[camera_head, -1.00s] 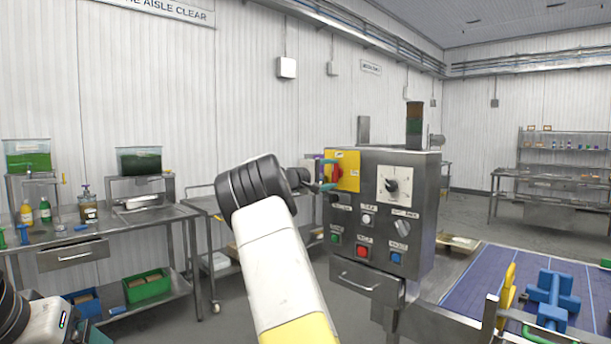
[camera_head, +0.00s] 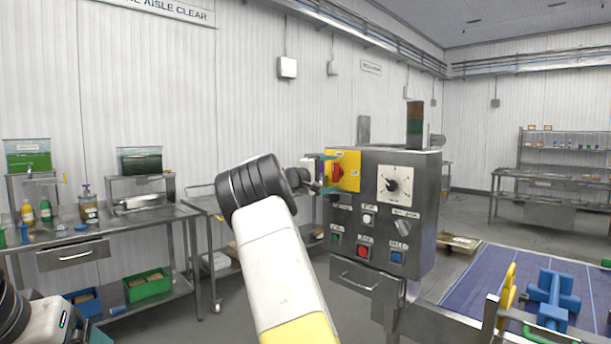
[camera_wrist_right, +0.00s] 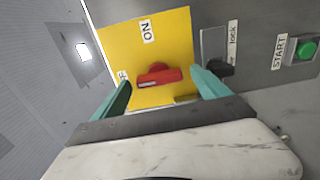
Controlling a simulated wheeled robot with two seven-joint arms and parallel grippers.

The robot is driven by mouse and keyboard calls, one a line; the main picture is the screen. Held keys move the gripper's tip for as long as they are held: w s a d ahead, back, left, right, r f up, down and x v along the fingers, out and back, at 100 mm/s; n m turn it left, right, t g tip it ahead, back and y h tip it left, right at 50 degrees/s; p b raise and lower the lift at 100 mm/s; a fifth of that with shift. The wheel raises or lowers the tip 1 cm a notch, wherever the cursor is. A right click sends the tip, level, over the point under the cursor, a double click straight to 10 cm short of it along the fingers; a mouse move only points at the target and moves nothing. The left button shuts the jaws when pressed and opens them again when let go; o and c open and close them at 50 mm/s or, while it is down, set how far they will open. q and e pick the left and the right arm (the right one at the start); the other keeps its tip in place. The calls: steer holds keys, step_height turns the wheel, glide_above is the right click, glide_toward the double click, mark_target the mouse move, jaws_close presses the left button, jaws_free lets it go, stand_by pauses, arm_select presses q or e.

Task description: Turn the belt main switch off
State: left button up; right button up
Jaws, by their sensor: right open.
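The belt main switch is a red rotary handle (camera_head: 337,172) on a yellow plate (camera_head: 351,159), at the upper left of the grey control box (camera_head: 372,240). In the right wrist view the red handle (camera_wrist_right: 158,74) lies between my two teal fingertips, with "ON" printed on the yellow plate (camera_wrist_right: 117,50). My right gripper (camera_head: 327,172) is open in front of the switch, one finger on each side of the handle; I cannot tell whether they touch it.
The box also carries a white dial (camera_head: 394,184), a red button (camera_head: 363,251), a blue button (camera_head: 396,256) and a green START button (camera_wrist_right: 307,48). A black lock part (camera_wrist_right: 220,68) sits beside the right finger. The blue belt (camera_head: 465,272) lies to the right.

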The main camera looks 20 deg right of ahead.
steer(key=v, duration=0.7)
steer(key=shift+a, duration=0.4)
steer(key=shift+s, duration=0.2)
